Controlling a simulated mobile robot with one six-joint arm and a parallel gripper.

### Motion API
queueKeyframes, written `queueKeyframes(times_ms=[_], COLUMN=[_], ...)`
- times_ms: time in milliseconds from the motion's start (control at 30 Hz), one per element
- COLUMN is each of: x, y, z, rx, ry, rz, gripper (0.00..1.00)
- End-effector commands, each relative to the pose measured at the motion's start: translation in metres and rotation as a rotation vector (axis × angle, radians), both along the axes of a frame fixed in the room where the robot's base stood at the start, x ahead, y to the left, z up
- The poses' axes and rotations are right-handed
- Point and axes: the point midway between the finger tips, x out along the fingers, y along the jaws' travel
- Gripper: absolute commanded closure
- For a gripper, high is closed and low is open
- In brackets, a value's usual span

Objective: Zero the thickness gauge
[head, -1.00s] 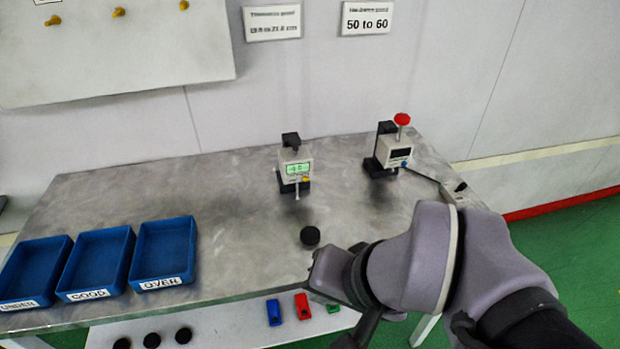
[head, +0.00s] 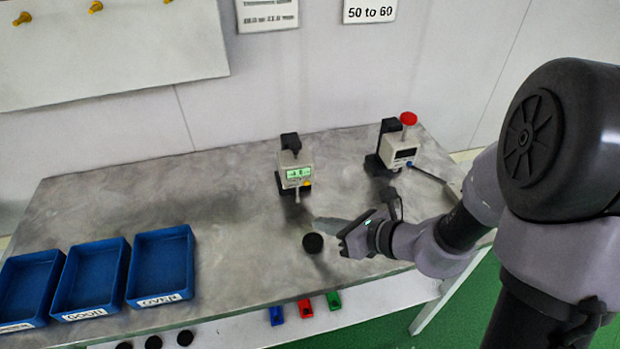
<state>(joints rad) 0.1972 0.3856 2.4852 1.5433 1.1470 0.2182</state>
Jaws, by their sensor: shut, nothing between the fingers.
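The thickness gauge (head: 296,172) stands upright at the back middle of the metal table. It is a light box on a black stand, with a lit green display, a yellow button (head: 307,184) at its lower right and a probe pointing down. The display digits are too small to read surely. My gripper (head: 328,224) is shut and empty. It is in front of the gauge and a little to its right, apart from it, with its fingers pointing left.
A second gauge with a red knob (head: 398,150) stands to the right, near my arm. Blue trays (head: 160,266) stand on the left. Red, blue and green pieces (head: 305,308) and black pucks (head: 153,342) are on the lower shelf. The table between trays and gauge is clear.

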Motion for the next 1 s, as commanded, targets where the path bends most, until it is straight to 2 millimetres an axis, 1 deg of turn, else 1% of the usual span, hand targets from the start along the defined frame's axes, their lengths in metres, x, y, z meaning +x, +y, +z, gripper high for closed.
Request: queueKeyframes(times_ms=[133,233,700,833,1000], x=[0.001,0.008,0.07,0.08,0.084], y=[0.001,0.003,0.021,0.024,0.025], z=[0.0,0.001,0.001,0.001,0.0], rx=[-0.001,-0.001,-0.002,-0.002,-0.002], ry=[-0.001,0.0,-0.002,-0.002,-0.002], rz=[0.002,0.003,0.004,0.004,0.004], gripper=[1.0,1.0,1.0,1.0,1.0])
